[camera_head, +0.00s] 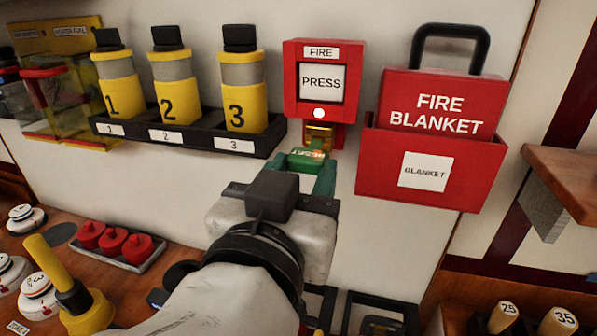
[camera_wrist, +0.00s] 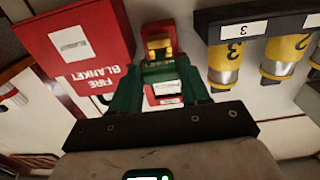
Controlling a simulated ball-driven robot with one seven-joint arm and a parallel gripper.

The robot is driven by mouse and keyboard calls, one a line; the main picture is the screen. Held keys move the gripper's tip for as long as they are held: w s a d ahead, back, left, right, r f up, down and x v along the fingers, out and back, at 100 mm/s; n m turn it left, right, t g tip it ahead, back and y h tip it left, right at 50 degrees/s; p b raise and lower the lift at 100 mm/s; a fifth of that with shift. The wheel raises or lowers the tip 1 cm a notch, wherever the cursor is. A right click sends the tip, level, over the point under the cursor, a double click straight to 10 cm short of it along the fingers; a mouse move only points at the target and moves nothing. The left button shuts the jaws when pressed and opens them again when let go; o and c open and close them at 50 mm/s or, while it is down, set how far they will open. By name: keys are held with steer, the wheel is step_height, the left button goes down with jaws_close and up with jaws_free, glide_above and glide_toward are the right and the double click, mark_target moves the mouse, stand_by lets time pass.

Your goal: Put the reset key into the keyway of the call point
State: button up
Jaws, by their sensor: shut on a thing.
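The red call point (camera_head: 318,82) is on the wall, with FIRE and PRESS labels. Under it is a small red housing with a yellow brass-coloured part (camera_head: 319,137), where the keyway seems to be. My gripper (camera_head: 311,168) has green fingers and is just below and in front of that housing. It is shut on the green reset key (camera_head: 304,157). The wrist view shows the key (camera_wrist: 158,64) between the fingertips (camera_wrist: 160,72), in line with the yellow part (camera_wrist: 158,44). I cannot tell whether the key's tip is inside the keyway.
A red fire blanket box (camera_head: 433,165) hangs close to the right of my gripper. A black rack (camera_head: 190,137) with three yellow numbered cylinders is on the left. Below left, a wooden counter (camera_head: 90,275) holds several knobs and a red-button tray (camera_head: 116,250). A wooden shelf (camera_head: 565,180) juts out at right.

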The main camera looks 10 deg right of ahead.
steer(key=shift+x, duration=1.45)
steer(key=o, duration=1.1)
steer(key=b+v, duration=0.2)
steer(key=v, duration=0.8)
steer(key=shift+s+a, duration=0.15)
steer(key=shift+s, duration=0.2)
